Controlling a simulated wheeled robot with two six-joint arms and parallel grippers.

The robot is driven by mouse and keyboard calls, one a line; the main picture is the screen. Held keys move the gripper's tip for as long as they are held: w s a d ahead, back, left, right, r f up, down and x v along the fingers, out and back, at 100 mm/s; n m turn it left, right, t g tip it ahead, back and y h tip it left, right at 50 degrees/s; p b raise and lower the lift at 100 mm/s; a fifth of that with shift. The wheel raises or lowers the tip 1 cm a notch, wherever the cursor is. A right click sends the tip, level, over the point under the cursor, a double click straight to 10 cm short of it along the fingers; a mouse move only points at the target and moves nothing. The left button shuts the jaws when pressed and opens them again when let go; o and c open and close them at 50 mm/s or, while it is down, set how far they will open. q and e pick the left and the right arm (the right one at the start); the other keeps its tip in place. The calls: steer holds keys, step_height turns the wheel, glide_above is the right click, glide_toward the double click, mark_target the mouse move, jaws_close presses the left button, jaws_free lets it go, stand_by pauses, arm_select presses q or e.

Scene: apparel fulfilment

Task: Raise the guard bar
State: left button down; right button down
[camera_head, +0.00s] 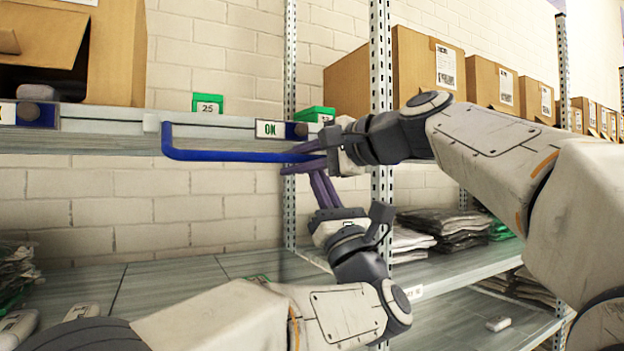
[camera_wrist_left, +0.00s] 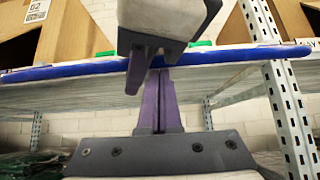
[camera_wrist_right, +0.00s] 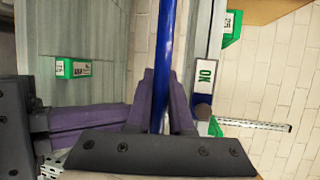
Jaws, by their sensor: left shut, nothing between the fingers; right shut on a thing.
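The blue guard bar (camera_head: 235,156) runs across the front of the upper shelf (camera_head: 105,130), just below its edge in the head view. Its left end bends up to the shelf edge. My right gripper (camera_head: 308,154) is shut on the bar near its right end; the right wrist view shows the bar (camera_wrist_right: 165,45) between the purple fingers (camera_wrist_right: 160,95). My left gripper (camera_head: 322,186) is shut and empty, just below the right gripper, fingers pointing up. In the left wrist view its fingers (camera_wrist_left: 158,100) stand close below the bar (camera_wrist_left: 70,71). The bar's right end is hidden by the right gripper.
An OK label (camera_head: 269,129) and green tags (camera_head: 207,103) are on the shelf. Cardboard boxes (camera_head: 365,85) stand above, and a metal upright (camera_head: 381,60) rises behind my right gripper. Folded garments (camera_head: 445,225) lie on the lower shelf, which has bare room (camera_head: 160,285) at left.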

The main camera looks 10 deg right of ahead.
steer(key=c, duration=0.8)
jaws_free()
steer(key=shift+s+f, duration=0.1)
steer(key=shift+f, duration=0.1)
steer(key=shift+d, duration=0.1)
